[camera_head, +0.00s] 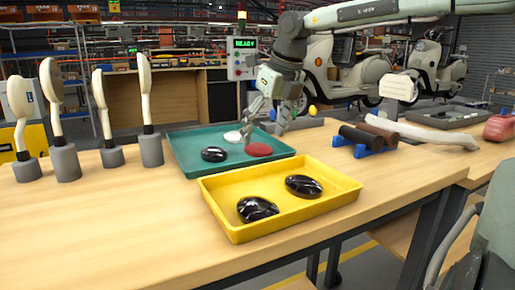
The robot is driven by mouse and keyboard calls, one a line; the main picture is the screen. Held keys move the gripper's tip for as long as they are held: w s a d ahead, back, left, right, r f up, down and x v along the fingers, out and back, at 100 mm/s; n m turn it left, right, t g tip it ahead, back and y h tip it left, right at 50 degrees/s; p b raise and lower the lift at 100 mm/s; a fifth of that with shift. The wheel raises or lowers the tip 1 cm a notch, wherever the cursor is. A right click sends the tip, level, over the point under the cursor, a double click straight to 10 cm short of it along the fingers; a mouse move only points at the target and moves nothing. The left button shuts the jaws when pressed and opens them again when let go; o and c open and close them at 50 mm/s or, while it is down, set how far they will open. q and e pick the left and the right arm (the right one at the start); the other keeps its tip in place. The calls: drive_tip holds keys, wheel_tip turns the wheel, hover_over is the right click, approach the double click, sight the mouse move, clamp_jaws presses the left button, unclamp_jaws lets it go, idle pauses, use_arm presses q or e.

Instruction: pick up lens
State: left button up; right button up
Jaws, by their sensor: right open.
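A red lens (259,150) lies in the teal tray (190,166) on the wooden table. A white round piece (233,137) and a black round piece (214,154) lie in the same tray, behind and to the left of it. My right gripper (263,129) reaches in from the upper right and points down just above and behind the red lens. Its fingers are apart with nothing visible between them. Whether a fingertip touches the red or white piece cannot be told. My left gripper is not in view.
A yellow tray (216,206) with two glossy black parts (257,208) stands in front. Several upright mirrors on grey stands (65,162) fill the left. Dark and brown cylinders on a blue holder (362,151) lie to the right. The front left tabletop is clear.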

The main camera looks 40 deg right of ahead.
sight(258, 148)
drive_tip(key=shift+x, duration=1.4)
drive_tip(key=shift+w, duration=0.1)
drive_tip(key=c, duration=1.2)
drive_tip(key=shift+r, duration=0.15)
